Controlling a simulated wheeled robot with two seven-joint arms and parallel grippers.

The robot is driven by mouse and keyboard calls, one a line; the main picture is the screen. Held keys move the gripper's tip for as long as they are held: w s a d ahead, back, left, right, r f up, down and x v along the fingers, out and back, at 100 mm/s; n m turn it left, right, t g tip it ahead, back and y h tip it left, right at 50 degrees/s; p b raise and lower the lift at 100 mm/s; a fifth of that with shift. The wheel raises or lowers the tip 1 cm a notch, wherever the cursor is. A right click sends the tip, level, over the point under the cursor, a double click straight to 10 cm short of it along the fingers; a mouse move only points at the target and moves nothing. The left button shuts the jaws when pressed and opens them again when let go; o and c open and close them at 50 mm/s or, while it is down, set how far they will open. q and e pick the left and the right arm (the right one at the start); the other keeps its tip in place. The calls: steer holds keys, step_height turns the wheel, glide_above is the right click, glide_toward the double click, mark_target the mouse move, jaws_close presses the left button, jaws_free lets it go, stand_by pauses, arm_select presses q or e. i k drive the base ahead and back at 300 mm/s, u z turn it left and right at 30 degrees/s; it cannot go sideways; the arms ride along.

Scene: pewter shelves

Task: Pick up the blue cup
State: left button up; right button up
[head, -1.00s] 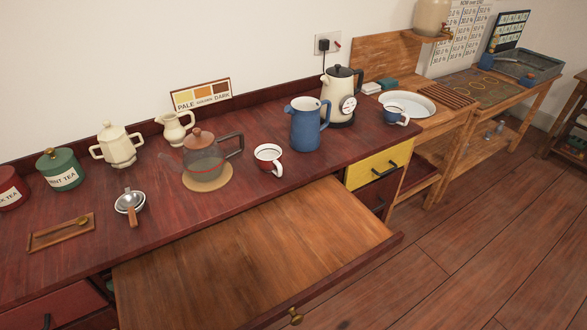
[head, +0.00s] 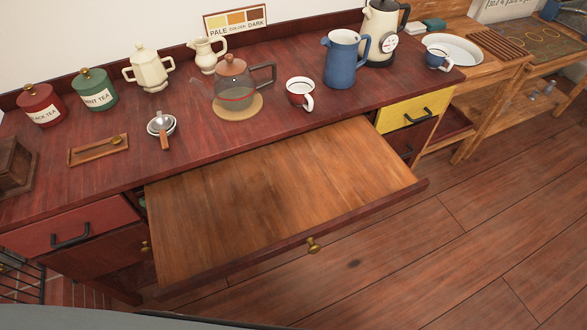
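The blue cup (head: 438,59) stands upright at the right end of the dark red counter (head: 330,111) in the head view. Neither of my grippers shows in the head view.
A pull-out wooden board (head: 270,195) juts out from the counter's front. A red cup (head: 299,92) and a glass teapot (head: 236,92) stand left of the pitcher. A white plate (head: 455,47) lies beyond the blue cup. The floor (head: 430,260) at front right is clear.

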mark_target(435, 56)
steer(key=z, duration=0.55)
steer(key=k, duration=1.4)
steer(key=z, duration=1.15)
steer(key=i, duration=2.7)
steer(key=u, duration=1.45)
steer(key=i, duration=0.95)
steer(key=u, duration=1)
